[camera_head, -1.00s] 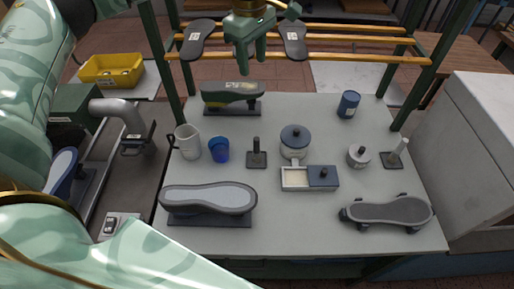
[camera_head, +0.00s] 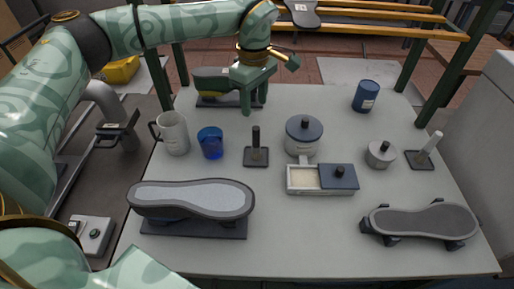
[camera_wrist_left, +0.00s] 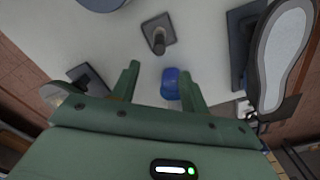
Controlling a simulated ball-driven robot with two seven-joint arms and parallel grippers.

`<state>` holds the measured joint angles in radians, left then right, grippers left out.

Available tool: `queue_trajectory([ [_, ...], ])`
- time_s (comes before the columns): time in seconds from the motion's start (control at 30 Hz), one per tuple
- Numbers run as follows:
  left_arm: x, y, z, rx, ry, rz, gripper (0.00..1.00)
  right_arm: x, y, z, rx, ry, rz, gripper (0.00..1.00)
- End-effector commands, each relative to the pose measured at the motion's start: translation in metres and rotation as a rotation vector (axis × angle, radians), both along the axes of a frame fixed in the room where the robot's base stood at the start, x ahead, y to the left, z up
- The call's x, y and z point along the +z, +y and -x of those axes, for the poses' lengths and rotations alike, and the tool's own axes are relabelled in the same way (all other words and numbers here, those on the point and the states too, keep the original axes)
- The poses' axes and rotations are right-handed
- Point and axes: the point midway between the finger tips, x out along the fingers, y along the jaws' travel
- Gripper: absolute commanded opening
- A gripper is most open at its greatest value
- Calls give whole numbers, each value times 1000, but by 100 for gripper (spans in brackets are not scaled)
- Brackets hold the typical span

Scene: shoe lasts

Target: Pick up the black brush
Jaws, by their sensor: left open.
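The black brush (camera_head: 256,147) stands upright on a dark square base near the middle of the table, its dark handle pointing up. In the left wrist view the brush (camera_wrist_left: 158,38) is ahead of the fingers, seen from above. My left gripper (camera_head: 253,105) is above the back of the table, fingers pointing down, behind the brush and apart from it. In the wrist view the fingers (camera_wrist_left: 160,70) are spread with nothing held. My right gripper is not in view.
A blue cup (camera_head: 210,143) and a white pitcher (camera_head: 173,134) stand left of the brush. A lidded pot (camera_head: 304,136) and a small box (camera_head: 303,180) are to its right. A shoe last (camera_head: 190,199) lies in front left, and a white-handled brush (camera_head: 428,148) stands far right.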

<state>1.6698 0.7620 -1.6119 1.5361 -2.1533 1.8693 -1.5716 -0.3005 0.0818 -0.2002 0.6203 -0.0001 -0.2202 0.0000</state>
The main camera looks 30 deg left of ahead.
Motion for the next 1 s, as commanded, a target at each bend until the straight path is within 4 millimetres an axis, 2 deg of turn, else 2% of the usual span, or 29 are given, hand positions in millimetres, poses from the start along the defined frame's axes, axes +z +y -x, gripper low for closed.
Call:
queue_trajectory([
  [0.03,-18,0,1,1,6,0,45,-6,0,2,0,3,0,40],
  [0.1,-35,0,1,1,6,0,45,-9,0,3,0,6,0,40],
  [0.23,-59,0,0,1,3,-1,45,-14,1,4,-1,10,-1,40],
  [0.47,-74,0,0,1,1,1,45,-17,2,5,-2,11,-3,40],
  [0.77,-120,-2,0,1,4,0,45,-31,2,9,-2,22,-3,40],
  [1.0,-121,-2,-1,1,-1,0,45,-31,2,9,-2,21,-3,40],
])
